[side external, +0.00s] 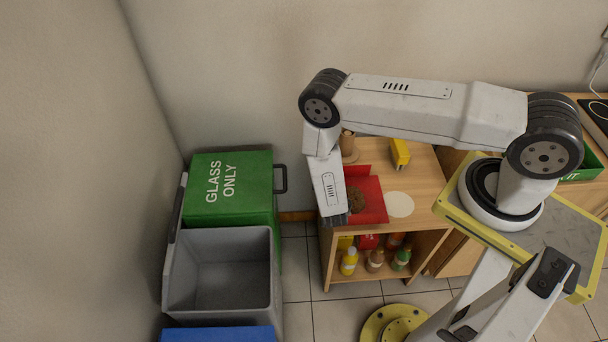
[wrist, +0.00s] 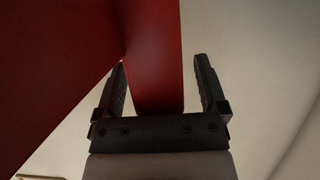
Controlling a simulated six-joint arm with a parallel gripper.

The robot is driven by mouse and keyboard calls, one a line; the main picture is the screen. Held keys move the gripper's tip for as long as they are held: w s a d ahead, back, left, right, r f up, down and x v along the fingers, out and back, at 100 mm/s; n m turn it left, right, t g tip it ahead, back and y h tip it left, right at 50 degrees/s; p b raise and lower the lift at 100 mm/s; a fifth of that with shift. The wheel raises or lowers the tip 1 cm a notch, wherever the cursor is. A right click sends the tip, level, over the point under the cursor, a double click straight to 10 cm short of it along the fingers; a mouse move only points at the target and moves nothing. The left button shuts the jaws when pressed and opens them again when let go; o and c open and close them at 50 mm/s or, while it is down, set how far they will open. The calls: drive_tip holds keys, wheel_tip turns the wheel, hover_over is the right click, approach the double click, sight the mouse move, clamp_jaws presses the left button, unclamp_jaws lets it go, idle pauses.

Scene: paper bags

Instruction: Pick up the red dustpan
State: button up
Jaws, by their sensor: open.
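The red dustpan (side external: 374,199) lies on the wooden shelf top in the side external view, with a brown clump (side external: 356,198) on it. My gripper is at the lower end of my arm at the dustpan's left edge, and its fingers are hard to make out there. In the wrist view my gripper (wrist: 163,92) is open. A red part of the dustpan (wrist: 153,55) stands between its two dark fingers, nearer the left one. A wide red surface fills the upper left. Whether either finger touches the red is unclear.
A pale round disc (side external: 399,204) lies right of the dustpan. A yellow object (side external: 400,153) and a brown item (side external: 347,142) stand behind. Several bottles (side external: 375,260) are on the lower shelf. A green "GLASS ONLY" bin (side external: 230,205) and a grey open bin (side external: 222,275) stand left.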

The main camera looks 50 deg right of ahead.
drive_tip(key=shift+c, duration=0.2)
clamp_jaws()
drive_tip(key=shift+r, duration=0.15)
idle(0.3)
